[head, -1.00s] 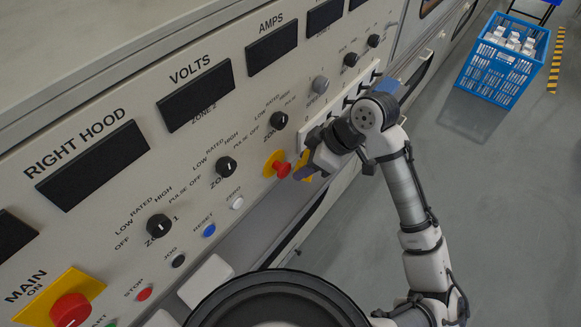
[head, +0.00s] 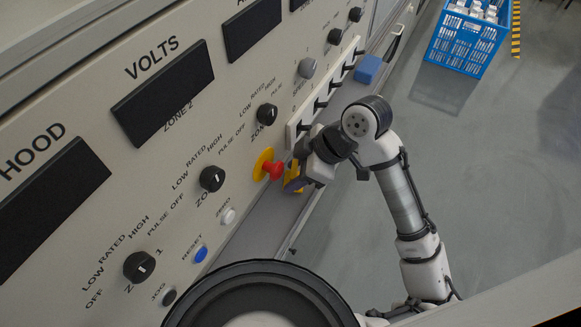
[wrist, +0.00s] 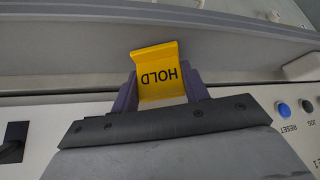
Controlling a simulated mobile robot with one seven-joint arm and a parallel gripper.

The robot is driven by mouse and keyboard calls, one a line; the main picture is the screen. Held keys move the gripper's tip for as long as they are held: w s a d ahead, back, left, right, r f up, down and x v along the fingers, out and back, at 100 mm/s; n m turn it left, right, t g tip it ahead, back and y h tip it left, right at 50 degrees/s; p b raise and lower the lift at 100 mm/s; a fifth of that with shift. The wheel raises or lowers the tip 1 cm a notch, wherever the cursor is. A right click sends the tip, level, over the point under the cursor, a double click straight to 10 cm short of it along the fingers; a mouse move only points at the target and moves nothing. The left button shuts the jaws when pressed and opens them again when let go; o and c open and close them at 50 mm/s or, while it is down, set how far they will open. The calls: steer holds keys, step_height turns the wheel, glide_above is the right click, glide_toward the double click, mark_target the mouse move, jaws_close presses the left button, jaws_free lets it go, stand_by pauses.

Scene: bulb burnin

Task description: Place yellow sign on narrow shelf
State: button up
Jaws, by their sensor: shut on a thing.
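In the head view the sign (head: 292,174) is partly hidden by my gripper (head: 297,184), beside the red button on the yellow disc. The narrow shelf (head: 262,226) is the grey ledge along the foot of the control panel. The gripper and sign are over or close to it; I cannot tell whether the sign touches it. The shelf also shows in the wrist view (wrist: 75,60).
A red button (head: 274,170) and black knobs (head: 212,179) stick out from the panel. A blue block (head: 369,69) sits farther along the ledge, beyond a row of black switches (head: 320,104). A blue crate (head: 466,42) stands on the open floor at right.

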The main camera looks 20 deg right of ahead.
steer(key=shift+s, duration=0.1)
steer(key=shift+f+b, duration=0.2)
steer(key=shift+b, duration=0.1)
steer(key=o, duration=1)
steer(key=shift+r, duration=0.15)
steer(key=shift+r+p, duration=0.3)
steer(key=shift+p, duration=0.2)
steer(key=v, duration=1.1)
steer(key=shift+d+r, duration=0.2)
steer(key=shift+d, duration=0.1)
